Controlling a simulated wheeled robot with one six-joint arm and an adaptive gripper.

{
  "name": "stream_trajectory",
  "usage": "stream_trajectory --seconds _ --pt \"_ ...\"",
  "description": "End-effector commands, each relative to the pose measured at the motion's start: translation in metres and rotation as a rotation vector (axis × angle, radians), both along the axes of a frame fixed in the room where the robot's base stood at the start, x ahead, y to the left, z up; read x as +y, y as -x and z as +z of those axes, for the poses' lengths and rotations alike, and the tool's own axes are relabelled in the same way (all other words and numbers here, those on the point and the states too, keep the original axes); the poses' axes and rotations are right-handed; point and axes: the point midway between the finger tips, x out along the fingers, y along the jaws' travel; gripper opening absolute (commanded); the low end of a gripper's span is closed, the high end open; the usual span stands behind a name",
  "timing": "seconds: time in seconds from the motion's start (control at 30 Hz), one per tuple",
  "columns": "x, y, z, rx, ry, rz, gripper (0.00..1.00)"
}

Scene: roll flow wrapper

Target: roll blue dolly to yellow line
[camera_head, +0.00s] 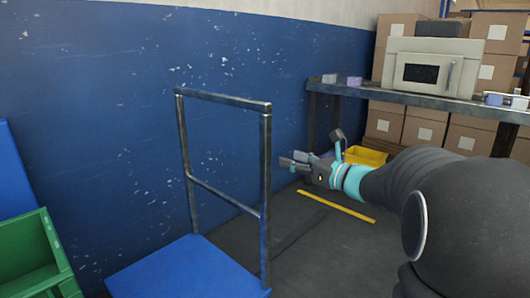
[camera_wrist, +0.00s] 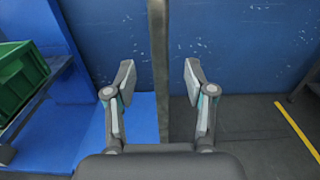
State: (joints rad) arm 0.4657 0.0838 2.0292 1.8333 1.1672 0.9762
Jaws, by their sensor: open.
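The blue dolly (camera_head: 190,270) stands on the grey floor at the lower middle of the head view, with an upright grey metal handle frame (camera_head: 267,190). Its blue deck also shows in the wrist view (camera_wrist: 142,105). The yellow line (camera_head: 337,206) lies on the floor to the right of the dolly, and it shows at the right edge of the wrist view (camera_wrist: 297,128). My gripper (camera_head: 290,162) is open. In the wrist view, a vertical post of the handle (camera_wrist: 159,70) stands between the spread fingers (camera_wrist: 160,75), with a gap on each side.
A green crate (camera_head: 35,255) is at the left. A metal bench (camera_head: 430,101) with a beige machine (camera_head: 432,66) stands at the right, a yellow bin (camera_head: 365,156) and boxes beneath. A blue wall runs behind. Floor between dolly and yellow line looks clear.

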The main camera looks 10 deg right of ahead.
Motion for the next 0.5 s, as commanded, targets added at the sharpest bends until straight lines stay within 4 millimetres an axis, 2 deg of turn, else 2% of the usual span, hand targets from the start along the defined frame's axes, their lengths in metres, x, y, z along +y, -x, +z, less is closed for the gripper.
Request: stream_trajectory --seconds 0.3,0.5 --pt "0.037 -0.049 -0.001 0.0 0.002 0.004 0.54" --pt "0.053 -0.071 -0.001 0.0 0.003 0.003 0.54"
